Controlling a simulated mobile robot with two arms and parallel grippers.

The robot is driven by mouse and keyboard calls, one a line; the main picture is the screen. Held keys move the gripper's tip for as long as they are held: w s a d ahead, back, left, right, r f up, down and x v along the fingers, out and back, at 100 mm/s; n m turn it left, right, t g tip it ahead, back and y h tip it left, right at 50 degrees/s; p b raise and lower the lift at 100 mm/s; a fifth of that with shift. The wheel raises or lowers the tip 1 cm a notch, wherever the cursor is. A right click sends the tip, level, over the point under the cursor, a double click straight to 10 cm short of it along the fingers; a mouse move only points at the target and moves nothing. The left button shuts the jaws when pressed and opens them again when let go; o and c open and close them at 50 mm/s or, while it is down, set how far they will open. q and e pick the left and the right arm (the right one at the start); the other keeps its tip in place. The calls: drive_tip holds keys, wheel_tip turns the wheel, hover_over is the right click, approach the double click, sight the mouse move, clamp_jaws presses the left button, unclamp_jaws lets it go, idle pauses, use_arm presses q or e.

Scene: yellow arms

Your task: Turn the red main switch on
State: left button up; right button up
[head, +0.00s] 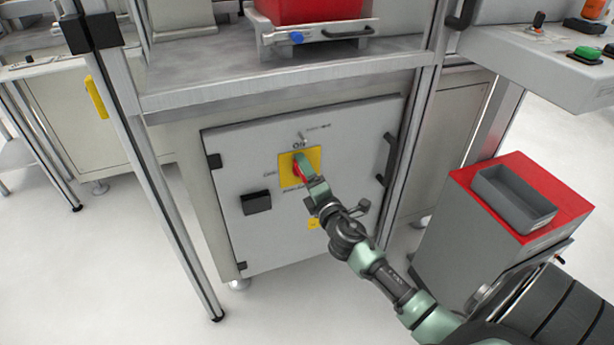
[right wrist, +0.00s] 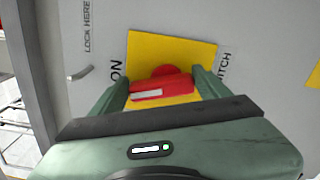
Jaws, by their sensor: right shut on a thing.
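The red main switch (head: 296,171) sits on a yellow square plate (head: 286,181) on the grey cabinet door. My right gripper (head: 304,168) reaches it from the lower right and partly hides it. In the right wrist view the red switch handle (right wrist: 162,88) lies between the two green fingers of my right gripper (right wrist: 160,88), which is shut on it. The handle lies across the picture, its white-marked end towards the side with the "ON" lettering (right wrist: 116,70). The yellow plate also shows there (right wrist: 172,50). My left gripper is out of view.
The cabinet door (head: 245,175) has a black latch (head: 256,202) and a dark handle (head: 389,160). A metal frame post (head: 165,190) stands left. A red-topped grey box with a tray (head: 512,197) stands right. A shelf (head: 290,78) juts out above.

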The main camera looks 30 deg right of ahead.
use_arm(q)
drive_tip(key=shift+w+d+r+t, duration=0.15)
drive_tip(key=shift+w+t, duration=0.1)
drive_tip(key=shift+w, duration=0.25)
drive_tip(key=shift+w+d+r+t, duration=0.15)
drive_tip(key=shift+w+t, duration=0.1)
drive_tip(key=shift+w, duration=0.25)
use_arm(e)
drive_tip(key=shift+d+f+m, duration=0.15)
drive_tip(key=shift+m, duration=1.65)
drive_tip(key=o, duration=1.4)
drive_tip(key=shift+c, duration=0.2)
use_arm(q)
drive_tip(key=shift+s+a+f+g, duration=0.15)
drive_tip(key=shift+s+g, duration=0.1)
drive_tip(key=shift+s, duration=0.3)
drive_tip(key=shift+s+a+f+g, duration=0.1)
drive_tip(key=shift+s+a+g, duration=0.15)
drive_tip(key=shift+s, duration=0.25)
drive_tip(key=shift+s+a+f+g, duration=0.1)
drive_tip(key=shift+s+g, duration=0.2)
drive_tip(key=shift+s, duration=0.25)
use_arm(e)
drive_tip(key=v, duration=0.8)
drive_tip(key=shift+m, duration=0.3)
